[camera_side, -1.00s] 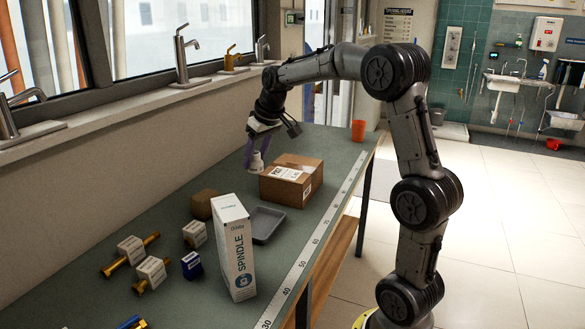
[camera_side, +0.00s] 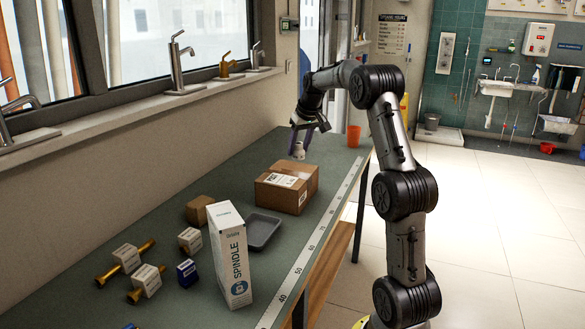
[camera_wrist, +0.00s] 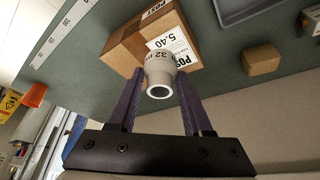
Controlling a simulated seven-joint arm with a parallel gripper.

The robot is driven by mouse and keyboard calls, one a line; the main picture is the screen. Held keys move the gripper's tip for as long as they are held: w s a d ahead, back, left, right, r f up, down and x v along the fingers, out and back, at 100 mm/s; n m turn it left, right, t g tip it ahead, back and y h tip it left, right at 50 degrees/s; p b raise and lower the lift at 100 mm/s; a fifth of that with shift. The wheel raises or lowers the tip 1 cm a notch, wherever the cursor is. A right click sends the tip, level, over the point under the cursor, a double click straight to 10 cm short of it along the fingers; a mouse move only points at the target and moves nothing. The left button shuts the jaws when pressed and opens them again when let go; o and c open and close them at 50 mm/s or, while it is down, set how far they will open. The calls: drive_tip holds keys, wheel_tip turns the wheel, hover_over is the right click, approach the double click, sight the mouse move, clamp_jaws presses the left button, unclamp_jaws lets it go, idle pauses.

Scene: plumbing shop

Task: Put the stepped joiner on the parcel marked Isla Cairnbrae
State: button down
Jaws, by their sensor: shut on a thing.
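My gripper (camera_side: 301,141) is shut on the stepped joiner (camera_side: 299,152), a short pale grey pipe piece with a wider collar and a narrower open end. In the wrist view the joiner (camera_wrist: 159,76) sits between the purple fingers, with "32" printed on its collar. A brown cardboard parcel (camera_side: 276,196) with a white label lies on the bench. In the side view the joiner appears just beyond the parcel's far edge, apart from its top. The parcel (camera_wrist: 124,45) also shows behind the joiner in the wrist view. "POST 5.40" is readable on it; no name can be read.
A grey tray (camera_side: 262,233), a tall white spindle box (camera_side: 230,258) and a small brown block (camera_side: 199,210) stand nearer the camera. Several brass fittings with tags and a blue box (camera_side: 188,273) lie at left. An orange cup (camera_side: 353,136) stands at the far end.

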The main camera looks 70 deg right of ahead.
drive_tip(key=w+d+f, duration=0.1)
drive_tip(key=f, duration=0.1)
drive_tip(key=w+d+f, duration=0.2)
drive_tip(key=f, duration=0.1)
drive_tip(key=shift+w+d+f, duration=0.15)
drive_tip(key=shift+d+f, duration=0.15)
drive_tip(key=shift+w+d+f, duration=0.1)
drive_tip(key=shift+f, duration=0.8)
drive_tip(key=shift+w+d+f, duration=0.1)
drive_tip(key=shift+f, duration=0.8)
drive_tip(key=shift+f, duration=0.15)
drive_tip(key=shift+c, duration=1.6)
unclamp_jaws()
